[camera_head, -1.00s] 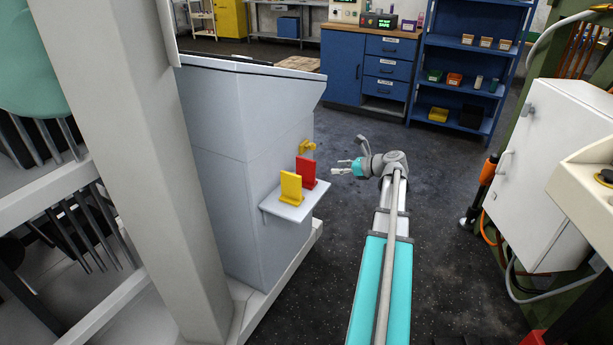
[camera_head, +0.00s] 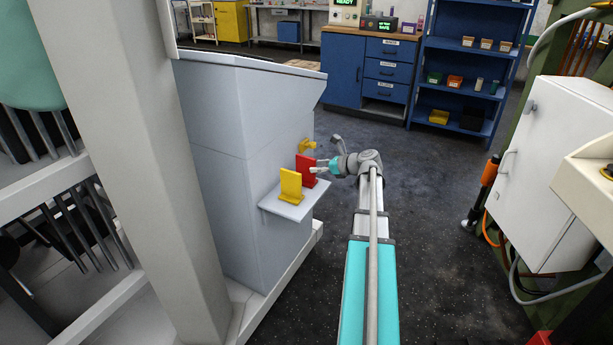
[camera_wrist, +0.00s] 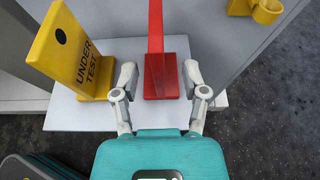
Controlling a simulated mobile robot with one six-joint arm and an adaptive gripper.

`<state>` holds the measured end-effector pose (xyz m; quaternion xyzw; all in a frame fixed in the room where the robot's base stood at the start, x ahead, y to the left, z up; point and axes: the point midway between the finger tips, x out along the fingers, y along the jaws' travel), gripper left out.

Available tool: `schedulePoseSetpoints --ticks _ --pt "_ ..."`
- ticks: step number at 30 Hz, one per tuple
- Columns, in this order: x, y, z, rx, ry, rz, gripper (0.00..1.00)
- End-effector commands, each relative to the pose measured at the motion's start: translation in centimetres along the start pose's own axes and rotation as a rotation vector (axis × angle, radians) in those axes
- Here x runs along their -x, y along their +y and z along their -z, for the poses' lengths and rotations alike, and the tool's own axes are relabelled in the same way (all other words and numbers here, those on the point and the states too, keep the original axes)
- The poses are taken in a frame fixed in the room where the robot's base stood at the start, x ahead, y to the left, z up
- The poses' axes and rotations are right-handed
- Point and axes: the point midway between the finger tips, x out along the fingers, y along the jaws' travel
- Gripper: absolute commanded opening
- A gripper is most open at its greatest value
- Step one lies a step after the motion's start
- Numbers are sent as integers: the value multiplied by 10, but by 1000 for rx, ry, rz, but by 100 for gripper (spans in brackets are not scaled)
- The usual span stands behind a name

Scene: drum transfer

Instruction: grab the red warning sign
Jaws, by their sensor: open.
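The red warning sign (camera_head: 306,168) stands upright on a small light grey shelf (camera_head: 287,210) on the side of a grey cabinet. In the wrist view the red sign (camera_wrist: 155,50) is seen edge-on, with its red base on the shelf (camera_wrist: 75,115). My gripper (camera_head: 316,166) is at the right side of the sign. In the wrist view my gripper (camera_wrist: 160,75) is open, one finger to the left of the red sign and one to the right, with gaps between. A yellow sign (camera_head: 290,187) reading "UNDER TEST" stands beside it; it also shows in the wrist view (camera_wrist: 75,50).
A yellow bracket (camera_head: 307,146) sticks out of the grey cabinet (camera_head: 240,130) behind the red sign. In the wrist view the left finger is close to the yellow sign's base. Dark floor (camera_head: 440,190) lies open to the right.

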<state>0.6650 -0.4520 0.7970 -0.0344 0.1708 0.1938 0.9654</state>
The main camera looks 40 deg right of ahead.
Motion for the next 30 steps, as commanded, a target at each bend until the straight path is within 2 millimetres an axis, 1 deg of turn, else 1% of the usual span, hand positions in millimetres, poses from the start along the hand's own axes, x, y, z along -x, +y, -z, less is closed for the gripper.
schedulePoseSetpoints --ticks 8,11,21,25,30 --pt "-2 0 1 0 0 0 57" --pt "-9 0 2 0 0 -1 57" --pt "-46 1 4 0 0 1 57" --pt "-50 1 3 -1 0 2 57" --pt "-50 1 3 -1 0 2 57"
